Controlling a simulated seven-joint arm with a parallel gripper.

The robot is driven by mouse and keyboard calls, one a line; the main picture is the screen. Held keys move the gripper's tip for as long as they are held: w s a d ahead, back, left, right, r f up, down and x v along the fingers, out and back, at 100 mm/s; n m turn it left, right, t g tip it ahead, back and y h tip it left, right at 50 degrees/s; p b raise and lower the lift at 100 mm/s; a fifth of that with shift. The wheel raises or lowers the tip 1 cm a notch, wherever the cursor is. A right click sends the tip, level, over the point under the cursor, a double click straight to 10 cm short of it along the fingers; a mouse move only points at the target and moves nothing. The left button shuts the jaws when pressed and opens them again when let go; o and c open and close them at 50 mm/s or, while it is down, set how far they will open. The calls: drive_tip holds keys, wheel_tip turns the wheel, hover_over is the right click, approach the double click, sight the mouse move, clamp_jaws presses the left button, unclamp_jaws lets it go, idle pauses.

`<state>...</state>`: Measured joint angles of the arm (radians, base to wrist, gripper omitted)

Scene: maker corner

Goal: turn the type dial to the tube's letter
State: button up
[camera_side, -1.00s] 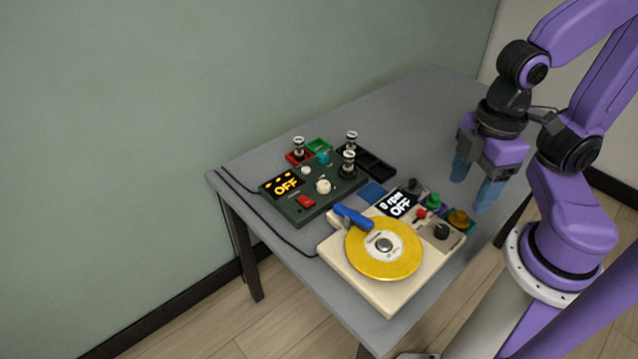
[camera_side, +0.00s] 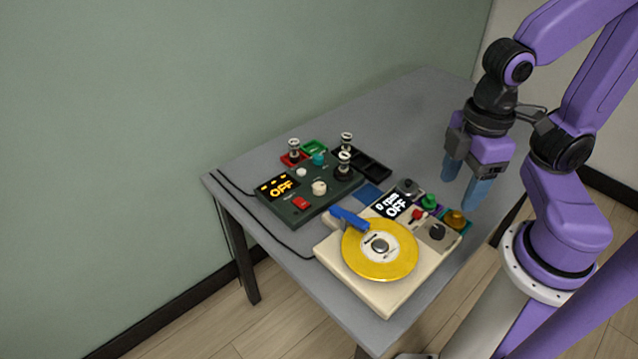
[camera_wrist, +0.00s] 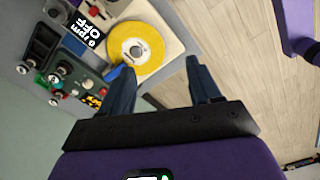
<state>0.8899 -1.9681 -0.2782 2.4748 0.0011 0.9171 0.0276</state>
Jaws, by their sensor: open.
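The dark green tube tester (camera_side: 307,207) lies on the grey table with its display (camera_side: 279,188) reading OFF. I cannot read any letter on a tube or dial. My gripper (camera_side: 466,186) is open and empty, above the table's right side, well apart from the tester. In the wrist view the tester (camera_wrist: 86,77) shows at the left, beyond my open fingers (camera_wrist: 160,72).
A cream turntable (camera_side: 387,293) with a yellow disc (camera_side: 372,262), blue arm (camera_side: 349,218) and "0 rpm OFF" display (camera_side: 391,205) sits in front. Coloured trays stand around, two holding tubes: red (camera_side: 291,159) and black (camera_side: 374,167). The table's back (camera_side: 420,100) is clear.

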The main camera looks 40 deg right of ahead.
drive_tip(key=w+a+m, duration=0.4)
drive_tip(key=w+m, duration=0.1)
drive_tip(key=w, duration=0.4)
drive_tip(key=m+h, duration=0.1)
drive_tip(key=m, duration=1.4)
hover_over(319, 186)
wheel_tip(319, 186, down, 8)
drive_tip(key=shift+g, duration=0.3)
wheel_tip(319, 186, down, 17)
drive_tip(key=shift+r, duration=0.15)
drive_tip(key=c, duration=1)
